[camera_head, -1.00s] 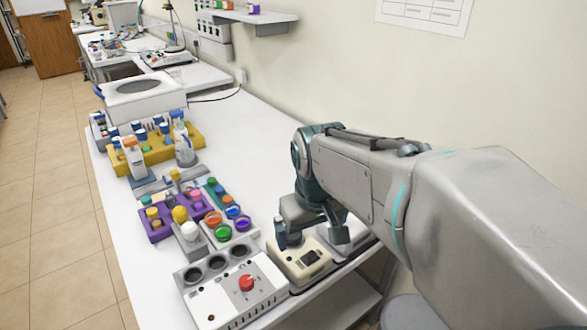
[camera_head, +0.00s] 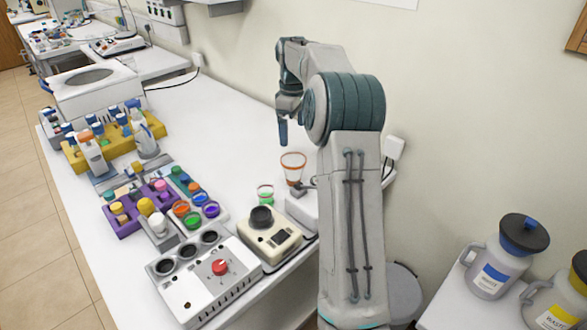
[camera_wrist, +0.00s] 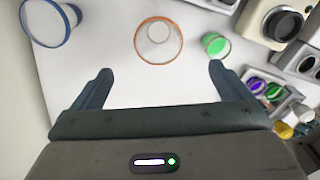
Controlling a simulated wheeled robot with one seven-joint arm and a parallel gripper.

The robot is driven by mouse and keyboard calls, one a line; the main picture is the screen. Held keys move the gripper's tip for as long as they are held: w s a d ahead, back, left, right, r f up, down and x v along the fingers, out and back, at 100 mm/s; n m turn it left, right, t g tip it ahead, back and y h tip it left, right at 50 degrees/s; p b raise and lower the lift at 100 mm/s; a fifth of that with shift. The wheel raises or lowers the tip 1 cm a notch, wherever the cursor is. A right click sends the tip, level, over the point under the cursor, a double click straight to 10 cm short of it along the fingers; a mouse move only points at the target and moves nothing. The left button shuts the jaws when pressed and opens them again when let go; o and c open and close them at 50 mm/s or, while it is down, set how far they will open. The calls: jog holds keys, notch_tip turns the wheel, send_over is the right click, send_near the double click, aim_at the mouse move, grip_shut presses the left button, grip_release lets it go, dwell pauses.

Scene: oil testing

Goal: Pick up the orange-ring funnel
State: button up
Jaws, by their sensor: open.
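The orange-ring funnel (camera_head: 293,167) stands on the white bench near the wall, a clear cup shape with an orange rim. In the wrist view the orange-ring funnel (camera_wrist: 159,41) lies beyond the fingertips, roughly centred between them. My gripper (camera_head: 283,132) hangs above the bench, close to the funnel in the head view. In the wrist view my gripper (camera_wrist: 155,72) is open and empty, its two dark fingers apart. The funnel is not between the fingers.
A green-ring funnel (camera_wrist: 216,46) stands to the right of the orange one, and a blue-ring funnel (camera_wrist: 50,20) to the left. A beige device (camera_head: 270,235) and a white box with a red knob (camera_head: 205,275) stand at the front. Open bench lies behind the funnels.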

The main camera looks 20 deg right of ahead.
aim_at(294, 160)
notch_tip(294, 160, down, 14)
jog(key=shift+d+p, duration=0.15)
jog(key=shift+p, duration=0.35)
jog(key=c, duration=1.1)
